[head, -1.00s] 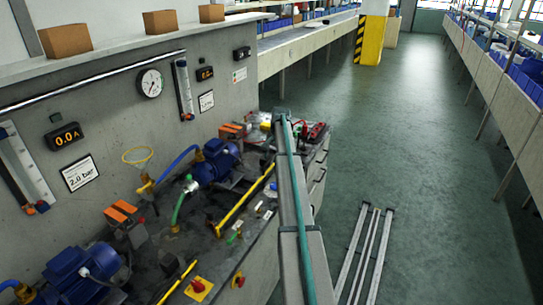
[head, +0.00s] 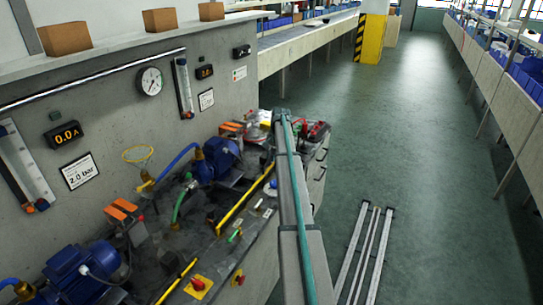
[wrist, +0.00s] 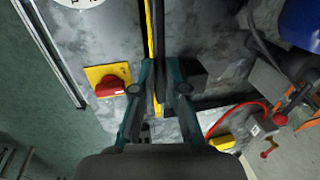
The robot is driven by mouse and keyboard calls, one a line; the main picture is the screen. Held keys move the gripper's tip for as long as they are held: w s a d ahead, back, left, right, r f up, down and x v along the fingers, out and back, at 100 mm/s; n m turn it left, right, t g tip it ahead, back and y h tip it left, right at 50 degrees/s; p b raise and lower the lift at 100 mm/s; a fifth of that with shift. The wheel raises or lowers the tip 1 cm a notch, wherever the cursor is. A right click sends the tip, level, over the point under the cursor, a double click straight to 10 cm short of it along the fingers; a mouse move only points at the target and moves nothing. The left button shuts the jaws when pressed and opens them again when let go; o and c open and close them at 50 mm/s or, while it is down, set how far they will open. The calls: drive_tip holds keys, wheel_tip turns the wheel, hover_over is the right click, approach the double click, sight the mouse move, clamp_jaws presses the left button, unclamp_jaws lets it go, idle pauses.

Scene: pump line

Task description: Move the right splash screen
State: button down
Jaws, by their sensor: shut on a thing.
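The right splash screen shows in the wrist view as a narrow yellow-edged strip (wrist: 151,28) running between my fingers. My gripper (wrist: 158,72) has its teal fingers shut on it. In the head view a yellow bar (head: 246,198), which looks like the same screen's edge, slants along the bench front beside the right blue pump (head: 218,158). My arm covers the space by its far end, and my fingertips cannot be made out there. Another yellow bar (head: 176,281) lies by the left blue pump (head: 84,272).
A red switch on a yellow plate (wrist: 108,80) sits left of the strip in the wrist view. Metal rails (head: 366,255) lie on the floor. The aisle (head: 430,130) is clear.

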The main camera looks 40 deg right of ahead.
sight(271, 166)
wheel_tip(271, 166, down, 4)
drive_tip(key=shift+r+b, duration=0.2)
drive_tip(key=shift+b, duration=0.25)
drive_tip(key=c, duration=1.2)
unclamp_jaws()
drive_tip(key=shift+f, duration=0.15)
wheel_tip(271, 166, up, 12)
drive_tip(key=s+d, duration=0.1)
drive_tip(key=s, duration=0.1)
drive_tip(key=shift+s+f, duration=0.1)
drive_tip(key=shift+s, duration=0.05)
